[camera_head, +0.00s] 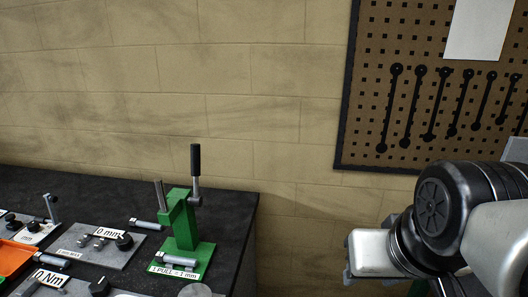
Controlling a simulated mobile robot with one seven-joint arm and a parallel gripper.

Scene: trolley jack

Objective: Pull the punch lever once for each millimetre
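The green punch (182,222) stands near the right end of the black workbench. Its lever (196,173) has a black grip and points straight up. A label (174,271) on its base reads "1 PULL = 1 mm". A grey plate with a display reading "0 mm" (109,233) and a dark knob lies left of the punch. My gripper (364,256) is at the lower right, well to the right of the punch and apart from it. Its fingers are too small and partly cut off to tell whether it is open or shut.
The black bench (235,207) also holds an orange tray (12,257), several bolts and a "0 Nm" plate (50,279). A pegboard (425,120) with several wrenches hangs on the wall. The space between the punch and my gripper is free.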

